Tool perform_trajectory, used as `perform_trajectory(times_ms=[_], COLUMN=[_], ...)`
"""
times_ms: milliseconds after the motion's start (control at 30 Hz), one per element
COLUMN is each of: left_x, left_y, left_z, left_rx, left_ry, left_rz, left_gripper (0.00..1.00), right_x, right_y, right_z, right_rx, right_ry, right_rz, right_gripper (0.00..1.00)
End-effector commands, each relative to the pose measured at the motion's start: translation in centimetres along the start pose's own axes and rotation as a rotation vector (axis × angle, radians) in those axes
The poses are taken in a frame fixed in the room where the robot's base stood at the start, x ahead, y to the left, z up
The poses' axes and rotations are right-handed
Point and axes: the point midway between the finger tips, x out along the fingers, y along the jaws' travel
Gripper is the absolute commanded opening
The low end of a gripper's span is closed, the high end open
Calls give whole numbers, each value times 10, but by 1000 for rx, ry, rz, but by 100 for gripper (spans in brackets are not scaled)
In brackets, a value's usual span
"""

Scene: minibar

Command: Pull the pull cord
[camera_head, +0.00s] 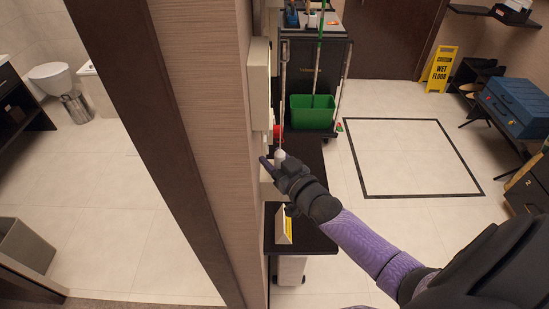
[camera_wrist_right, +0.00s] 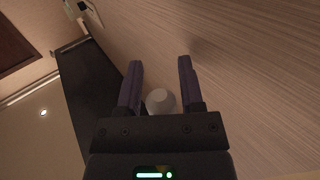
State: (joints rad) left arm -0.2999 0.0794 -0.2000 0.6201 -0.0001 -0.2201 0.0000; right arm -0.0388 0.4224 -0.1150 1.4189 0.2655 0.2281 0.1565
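The pull cord hangs as a thin pale line (camera_head: 282,103) beside the wall in the head view, with a white rounded knob (camera_head: 280,156) at its lower end. My right gripper (camera_head: 270,162) is at the knob's height, close to the wall. In the right wrist view the two fingers of my right gripper (camera_wrist_right: 160,64) are apart, and the white knob (camera_wrist_right: 160,102) shows between them, near the palm. I cannot tell whether either finger touches it. My left gripper is not in view.
A wall edge (camera_head: 205,130) stands left of my right gripper. A dark shelf (camera_head: 303,238) with a yellow-and-white card (camera_head: 284,226) is below it. A cleaning cart with a green bucket (camera_head: 312,112) stands behind. Open floor (camera_head: 400,155) lies to the right.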

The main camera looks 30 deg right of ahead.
Motion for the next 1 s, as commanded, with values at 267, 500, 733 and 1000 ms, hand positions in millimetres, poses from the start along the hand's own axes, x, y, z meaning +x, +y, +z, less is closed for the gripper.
perform_trajectory(times_ms=[267, 500, 733, 1000], left_x=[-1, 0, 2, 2], left_y=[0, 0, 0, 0], left_z=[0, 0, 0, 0], left_rx=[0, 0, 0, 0], left_ry=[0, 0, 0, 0], left_rz=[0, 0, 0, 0], left_gripper=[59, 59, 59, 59], right_x=[-14, -63, -96, -100], right_y=[0, 0, 0, 0], right_z=[1, 2, 1, 0], right_rx=[0, 0, 0, 0], right_ry=[-1, -4, -2, 0], right_rz=[0, 0, 0, 0], right_gripper=[48, 48, 48, 48])
